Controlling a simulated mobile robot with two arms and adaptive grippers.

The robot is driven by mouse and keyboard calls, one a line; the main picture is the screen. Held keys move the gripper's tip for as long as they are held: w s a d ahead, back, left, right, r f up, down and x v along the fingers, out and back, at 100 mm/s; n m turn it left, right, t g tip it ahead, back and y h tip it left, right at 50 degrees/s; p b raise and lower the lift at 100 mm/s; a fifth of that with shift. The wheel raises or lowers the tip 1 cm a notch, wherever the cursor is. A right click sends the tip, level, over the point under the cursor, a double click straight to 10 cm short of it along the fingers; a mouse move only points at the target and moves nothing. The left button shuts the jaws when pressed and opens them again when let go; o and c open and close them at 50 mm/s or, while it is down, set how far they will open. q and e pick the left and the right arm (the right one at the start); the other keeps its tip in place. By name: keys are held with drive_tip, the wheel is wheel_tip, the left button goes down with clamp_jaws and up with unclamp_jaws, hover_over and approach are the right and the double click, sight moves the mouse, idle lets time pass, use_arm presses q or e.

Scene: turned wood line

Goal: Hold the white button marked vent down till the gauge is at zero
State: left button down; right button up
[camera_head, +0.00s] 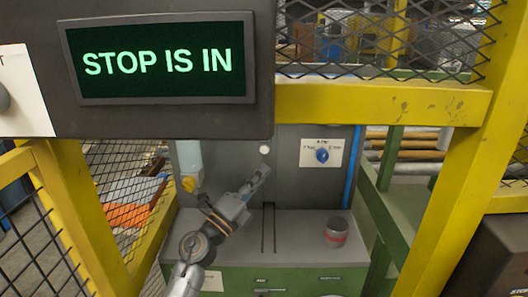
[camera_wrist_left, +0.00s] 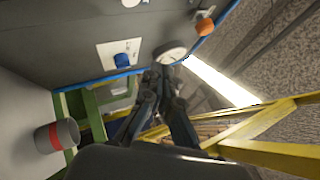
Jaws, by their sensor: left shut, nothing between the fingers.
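A small white round button (camera_head: 265,150) sits on the grey panel (camera_head: 285,175) below the screen. No lettering on it can be read. It also seems to show at the top edge of the left wrist view (camera_wrist_left: 130,2). My left gripper (camera_head: 263,170) is shut and empty, its tip just below the button in the head view and apart from it in the picture. In the left wrist view the closed fingers (camera_wrist_left: 167,68) overlap a pale round disc (camera_wrist_left: 171,51), possibly the gauge; no needle or reading is visible. My right gripper is not in view.
The screen (camera_head: 165,63) reads "STOP IS IN" and hides the upper panel. A blue knob (camera_head: 322,155) is right of the button. A grey can with a red band (camera_head: 336,232) stands on the green bench. Yellow frame posts (camera_head: 460,170) flank the opening.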

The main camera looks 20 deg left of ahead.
sight(264, 150)
use_arm(q)
drive_tip(key=w+a+b, duration=0.2)
drive_tip(key=w+b, duration=0.2)
drive_tip(key=w, duration=0.3)
drive_tip(key=shift+w, duration=0.4)
drive_tip(key=shift+a, duration=0.1)
idle(0.6)
drive_tip(key=shift+w, duration=0.15)
drive_tip(key=shift+w+a, duration=0.1)
drive_tip(key=shift+w, duration=0.15)
drive_tip(key=shift+w+a+b, duration=0.1)
drive_tip(key=shift+w+b, duration=0.25)
drive_tip(key=shift+b, duration=0.1)
idle(0.9)
idle(1.1)
